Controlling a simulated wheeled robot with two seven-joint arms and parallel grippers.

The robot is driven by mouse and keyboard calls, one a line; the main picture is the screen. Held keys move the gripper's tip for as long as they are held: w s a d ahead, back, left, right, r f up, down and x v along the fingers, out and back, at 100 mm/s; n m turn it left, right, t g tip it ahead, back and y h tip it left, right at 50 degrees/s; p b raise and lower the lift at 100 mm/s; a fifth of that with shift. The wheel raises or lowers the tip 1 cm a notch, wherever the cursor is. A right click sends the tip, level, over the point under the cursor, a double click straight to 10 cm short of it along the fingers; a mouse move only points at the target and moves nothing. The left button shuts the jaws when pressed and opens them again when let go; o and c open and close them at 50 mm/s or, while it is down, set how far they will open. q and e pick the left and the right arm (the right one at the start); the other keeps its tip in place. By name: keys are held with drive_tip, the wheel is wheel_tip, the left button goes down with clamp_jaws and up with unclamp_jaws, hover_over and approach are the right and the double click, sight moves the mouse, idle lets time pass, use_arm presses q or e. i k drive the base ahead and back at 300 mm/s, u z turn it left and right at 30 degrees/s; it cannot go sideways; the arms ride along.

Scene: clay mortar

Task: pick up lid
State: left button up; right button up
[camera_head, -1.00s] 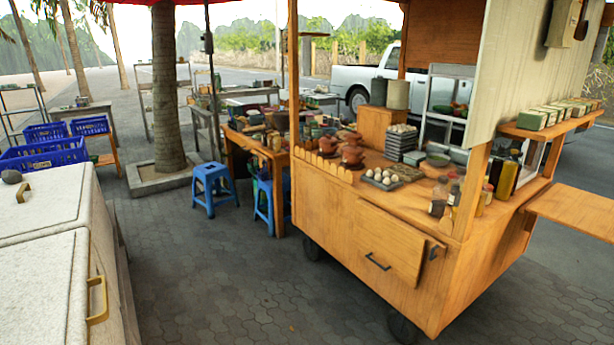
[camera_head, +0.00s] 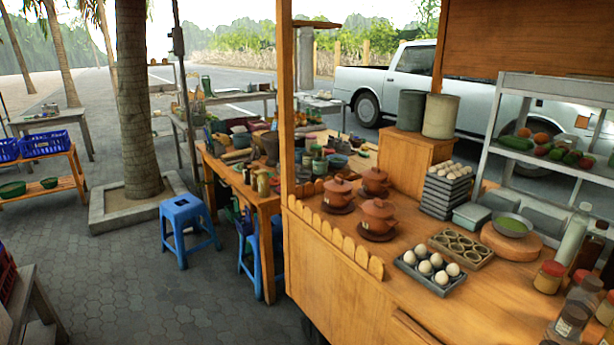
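Several small lidded clay pots stand on the wooden cart's counter (camera_head: 330,246). The front pot (camera_head: 378,218) sits on a dark saucer and has its knobbed clay lid (camera_head: 378,207) on top. A second pot (camera_head: 339,192), at the left, and a third pot (camera_head: 375,180), at the back, also wear their lids. I cannot tell which lid the task means. Neither of my grippers is in view.
An egg tray (camera_head: 430,274) and a wooden mould (camera_head: 461,248) lie right of the pots. Bottles and jars (camera_head: 580,315) crowd the right front corner. A wooden post (camera_head: 286,110) and scalloped edging (camera_head: 340,240) border the counter's left. A blue stool (camera_head: 187,225) stands on the pavement.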

sight(274, 182)
drive_tip(key=i, duration=1.55)
drive_tip(key=u, duration=0.15)
